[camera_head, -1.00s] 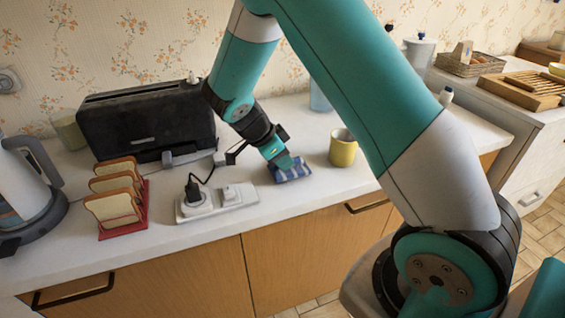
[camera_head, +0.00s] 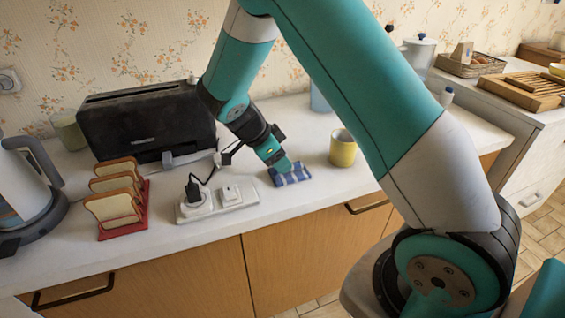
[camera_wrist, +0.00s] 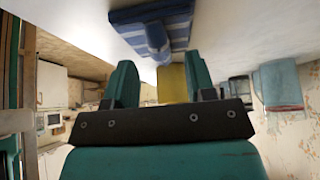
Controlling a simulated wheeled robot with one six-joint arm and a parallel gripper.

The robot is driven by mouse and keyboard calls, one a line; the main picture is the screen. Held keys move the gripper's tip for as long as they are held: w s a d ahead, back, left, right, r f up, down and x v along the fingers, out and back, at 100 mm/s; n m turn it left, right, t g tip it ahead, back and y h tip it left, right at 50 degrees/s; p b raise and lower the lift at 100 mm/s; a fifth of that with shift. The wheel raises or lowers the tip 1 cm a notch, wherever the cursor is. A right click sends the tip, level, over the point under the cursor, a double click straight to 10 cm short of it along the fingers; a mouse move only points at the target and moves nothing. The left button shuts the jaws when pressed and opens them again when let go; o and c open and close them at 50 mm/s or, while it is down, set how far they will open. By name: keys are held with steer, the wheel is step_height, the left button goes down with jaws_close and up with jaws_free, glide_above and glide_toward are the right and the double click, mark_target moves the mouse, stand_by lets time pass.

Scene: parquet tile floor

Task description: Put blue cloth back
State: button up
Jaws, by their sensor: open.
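The blue-and-white striped cloth (camera_head: 293,177) lies folded on the white counter, left of the yellow mug. My gripper (camera_head: 285,167) is just above and behind it, tilted down toward it. In the wrist view, which looks upside down, the cloth (camera_wrist: 182,18) shows at the top, beyond the two fingers. There my gripper (camera_wrist: 161,72) has its fingers spread apart with nothing clamped between them. Part of the cloth's far edge is hidden by the gripper in the head view.
A yellow mug (camera_head: 343,149) stands close to the right of the cloth. A white power strip (camera_head: 217,201) with a black plug lies to the left. The counter's front edge is near.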

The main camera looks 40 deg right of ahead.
steer(key=s+a+r+n+t+y, duration=0.1)
steer(key=a+r+n+y, duration=0.1)
steer(key=a+r+n, duration=0.7)
steer(key=s+a+r+n+y, duration=0.4)
steer(key=s+a+n, duration=0.1)
steer(key=s+n, duration=0.4)
steer(key=s+a+r+n+y, duration=0.4)
steer(key=s+a+n, duration=0.2)
steer(key=s+n, duration=0.4)
steer(key=s, duration=0.3)
steer(key=shift+s+a+r+t, duration=0.3)
steer(key=shift+r+t, duration=0.05)
steer(key=shift+t, duration=0.05)
